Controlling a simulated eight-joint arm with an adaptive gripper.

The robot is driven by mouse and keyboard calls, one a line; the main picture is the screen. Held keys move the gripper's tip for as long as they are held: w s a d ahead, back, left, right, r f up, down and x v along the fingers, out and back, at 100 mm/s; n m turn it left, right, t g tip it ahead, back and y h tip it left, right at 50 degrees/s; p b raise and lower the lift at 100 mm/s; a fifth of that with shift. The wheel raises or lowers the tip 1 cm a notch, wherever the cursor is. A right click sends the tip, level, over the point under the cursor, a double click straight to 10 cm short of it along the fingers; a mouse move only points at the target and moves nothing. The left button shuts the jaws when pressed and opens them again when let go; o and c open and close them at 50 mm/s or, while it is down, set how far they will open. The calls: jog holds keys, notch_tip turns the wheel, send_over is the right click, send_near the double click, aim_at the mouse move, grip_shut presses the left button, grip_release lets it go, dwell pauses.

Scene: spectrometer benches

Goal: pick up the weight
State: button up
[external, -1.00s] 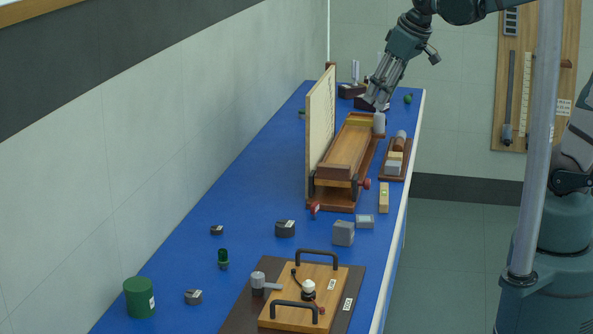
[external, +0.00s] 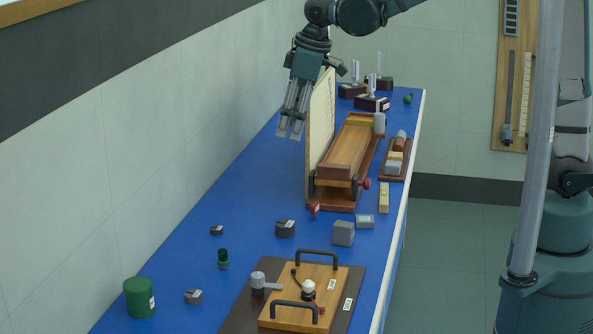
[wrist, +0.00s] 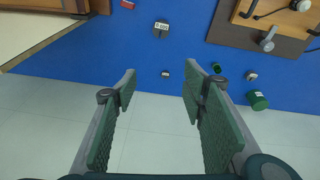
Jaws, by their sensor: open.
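Several dark, round, labelled pieces that look like weights stand on the blue bench; I cannot tell which one is meant. The largest (external: 285,229) is near the bench middle, a small one (external: 217,230) is left of it, and another (external: 194,296) is nearer the camera. In the wrist view the largest (wrist: 161,27) is at top centre, the small one (wrist: 165,74) shows between the fingertips but well beyond them, and the third (wrist: 251,76) is at right. My gripper (external: 290,134) is open and empty, pointing down, high beside the upright board; its fingers (wrist: 160,78) frame the wrist view.
An upright pale board (external: 320,130) and wooden ramp (external: 346,150) stand near my gripper. A grey block (external: 343,234), red item (external: 314,209), green cup (external: 223,262) and green canister (external: 139,300) stand nearby. A board with black handles (external: 316,259) is in front. Bare blue bench lies between.

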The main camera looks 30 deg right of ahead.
jog(key=s+a+f+n+g, duration=0.15)
jog(key=a+f, duration=0.25)
jog(key=a, duration=0.6)
jog(key=s+a+f+n, duration=0.2)
jog(key=s+a+f, duration=0.15)
jog(key=a, duration=0.55)
jog(key=n+h, duration=0.2)
jog(key=n, duration=0.2)
send_over(188, 299)
jog(key=shift+g, duration=0.45)
notch_tip(188, 299, down, 13)
jog(key=shift+s+f, duration=0.1)
jog(key=shift+s, duration=0.05)
jog(key=shift+f, duration=1.25)
jog(key=shift+f, duration=2.6)
